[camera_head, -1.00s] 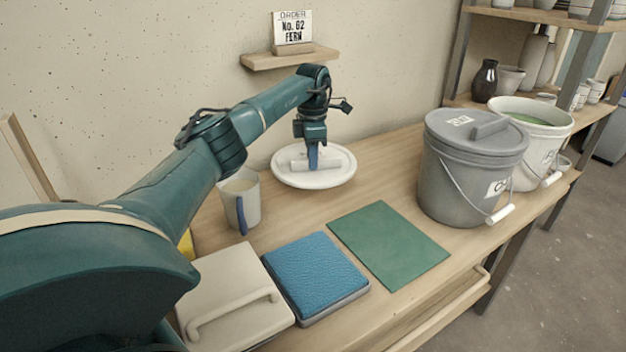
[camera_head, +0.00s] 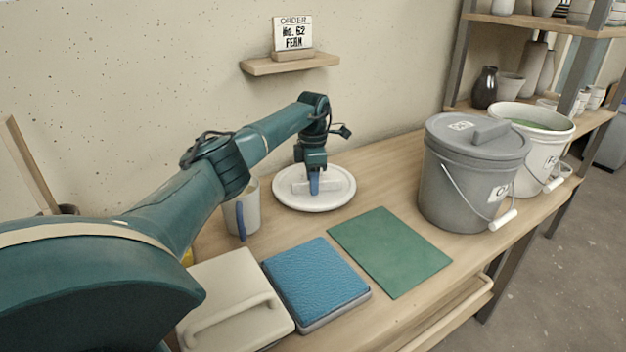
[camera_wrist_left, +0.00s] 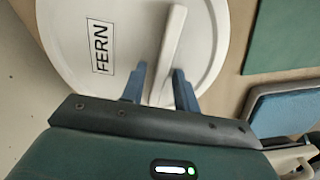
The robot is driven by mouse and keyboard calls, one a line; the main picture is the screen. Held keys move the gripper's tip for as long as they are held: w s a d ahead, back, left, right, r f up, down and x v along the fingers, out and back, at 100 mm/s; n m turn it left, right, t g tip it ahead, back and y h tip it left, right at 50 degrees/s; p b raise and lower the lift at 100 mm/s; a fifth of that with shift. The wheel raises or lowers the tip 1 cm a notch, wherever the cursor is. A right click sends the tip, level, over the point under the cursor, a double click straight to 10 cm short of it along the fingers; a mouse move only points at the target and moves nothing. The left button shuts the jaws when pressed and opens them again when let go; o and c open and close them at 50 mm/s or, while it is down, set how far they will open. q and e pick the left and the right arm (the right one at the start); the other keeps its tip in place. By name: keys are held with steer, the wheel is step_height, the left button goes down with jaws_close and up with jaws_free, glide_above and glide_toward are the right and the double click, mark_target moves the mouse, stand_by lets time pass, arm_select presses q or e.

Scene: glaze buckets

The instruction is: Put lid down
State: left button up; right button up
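The round white lid (camera_head: 335,200) lies flat and appears to rest on the wooden table at the back, near the wall. It has a raised bar handle (camera_head: 328,187). In the left wrist view the lid (camera_wrist_left: 75,25) carries the label FERN, and its handle (camera_wrist_left: 172,40) runs between my fingers. My left gripper (camera_head: 314,188) points down over the middle of the lid. In the wrist view its fingers (camera_wrist_left: 160,85) stand either side of the handle, with gaps showing, so it looks open. My right gripper is out of view.
A grey lidded bucket (camera_head: 460,185) and a white bucket with green glaze (camera_head: 540,150) stand at the right. An order card (camera_head: 293,35) reads No. 62 FERN.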

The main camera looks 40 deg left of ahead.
arm_select(q)
step_height(320, 180, up, 12)
steer(key=p, duration=0.3)
steer(key=shift+r, duration=0.2)
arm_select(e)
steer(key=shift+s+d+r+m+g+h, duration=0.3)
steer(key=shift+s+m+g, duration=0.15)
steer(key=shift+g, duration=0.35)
